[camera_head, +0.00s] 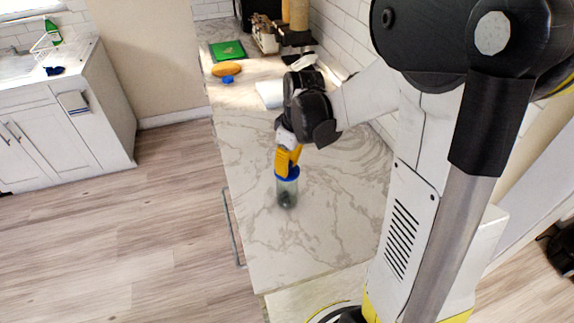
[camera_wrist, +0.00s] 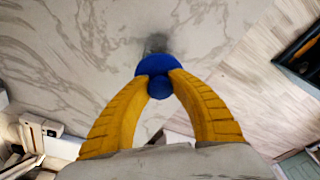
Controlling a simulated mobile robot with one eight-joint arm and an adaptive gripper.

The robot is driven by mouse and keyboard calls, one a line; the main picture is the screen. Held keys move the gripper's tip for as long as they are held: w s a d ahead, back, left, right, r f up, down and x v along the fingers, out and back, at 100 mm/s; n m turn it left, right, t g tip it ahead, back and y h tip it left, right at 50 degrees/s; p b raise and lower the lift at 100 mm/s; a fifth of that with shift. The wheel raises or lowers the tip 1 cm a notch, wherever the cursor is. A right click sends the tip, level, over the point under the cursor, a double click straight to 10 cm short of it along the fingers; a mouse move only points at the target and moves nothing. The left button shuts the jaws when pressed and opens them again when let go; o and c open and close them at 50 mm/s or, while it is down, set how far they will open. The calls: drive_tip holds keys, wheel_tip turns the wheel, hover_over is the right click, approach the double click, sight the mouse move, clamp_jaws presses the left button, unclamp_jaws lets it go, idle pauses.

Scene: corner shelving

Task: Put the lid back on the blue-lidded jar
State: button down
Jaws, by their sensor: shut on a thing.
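The clear jar (camera_head: 287,190) stands upright on the marble counter (camera_head: 330,215), with something dark at its bottom. The blue lid (camera_head: 288,174) is at the jar's mouth; I cannot tell whether it rests on the rim or hovers just above. My gripper (camera_head: 289,167) points down over the jar. In the wrist view, my yellow fingertips (camera_wrist: 160,79) are shut on the blue round knob (camera_wrist: 160,88) of the lid, and the lid's disc (camera_wrist: 157,64) spreads beyond them. The lid hides most of the jar there; a dark patch shows past its edge.
An orange-brown oval item (camera_head: 226,70), a small blue item (camera_head: 228,79) and a green board (camera_head: 228,50) lie farther back on the counter. A coffee machine (camera_head: 297,40) stands at the back by the tiled wall. The counter around the jar is clear; its left edge is near.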

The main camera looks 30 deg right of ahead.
idle(0.4)
drive_tip(key=c, duration=0.6)
unclamp_jaws()
drive_tip(key=shift+r, duration=0.1)
drive_tip(key=shift+r+p, duration=2.55)
drive_tip(key=shift+r, duration=0.85)
clamp_jaws()
